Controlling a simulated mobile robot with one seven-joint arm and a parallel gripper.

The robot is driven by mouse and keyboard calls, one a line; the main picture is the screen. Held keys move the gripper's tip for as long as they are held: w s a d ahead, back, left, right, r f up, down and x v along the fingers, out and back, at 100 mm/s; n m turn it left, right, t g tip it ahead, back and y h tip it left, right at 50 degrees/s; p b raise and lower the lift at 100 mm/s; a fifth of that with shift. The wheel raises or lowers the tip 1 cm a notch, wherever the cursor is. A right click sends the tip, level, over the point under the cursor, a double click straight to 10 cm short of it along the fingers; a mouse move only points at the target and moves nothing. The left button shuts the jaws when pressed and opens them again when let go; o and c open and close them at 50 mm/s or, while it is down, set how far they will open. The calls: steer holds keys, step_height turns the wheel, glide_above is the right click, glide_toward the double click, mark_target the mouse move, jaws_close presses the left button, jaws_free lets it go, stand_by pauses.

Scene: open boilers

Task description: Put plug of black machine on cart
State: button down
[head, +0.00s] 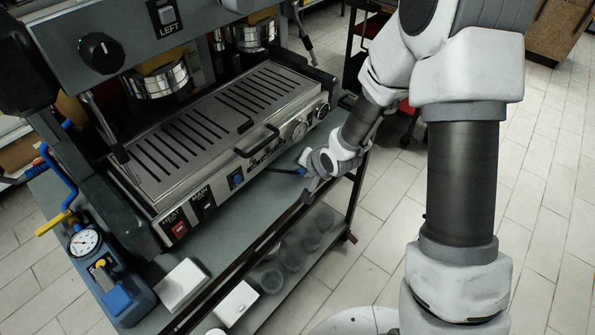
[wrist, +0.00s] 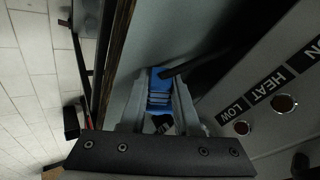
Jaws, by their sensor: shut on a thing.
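The black and grey machine (head: 205,130) stands on the grey cart (head: 222,237), its front panel facing my arm. In the wrist view, a blue plug (wrist: 159,84) with a black cable (wrist: 185,66) sits between the two fingers of my gripper (wrist: 158,105), which is shut on it. The cart's grey top (wrist: 150,38) lies behind the plug in that view. In the head view, my gripper (head: 304,176) is at the machine's front right, by the cart's front edge. The plug is mostly hidden there. Whether it touches the cart is unclear.
A blue gauge device (head: 112,282) and a white box (head: 181,284) are at the cart's left end. Several round cups (head: 292,258) and another white box (head: 236,303) are on the lower shelf. Tiled floor (head: 380,215) is open at the right.

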steer(key=shift+f, duration=0.3)
steer(key=shift+s+d+f+b, duration=0.1)
steer(key=shift+s+f+b, duration=0.2)
steer(key=shift+b, duration=0.2)
steer(key=c, duration=0.9)
jaws_free()
steer(key=shift+f, duration=0.1)
steer(key=shift+r+p, duration=0.55)
steer(key=shift+p, duration=0.1)
steer(key=p+v, duration=0.1)
steer(key=v, duration=0.5)
steer(key=p+v, duration=0.2)
steer(key=v, duration=0.4)
steer(key=shift+w+r, duration=0.2)
steer(key=shift+w, duration=0.05)
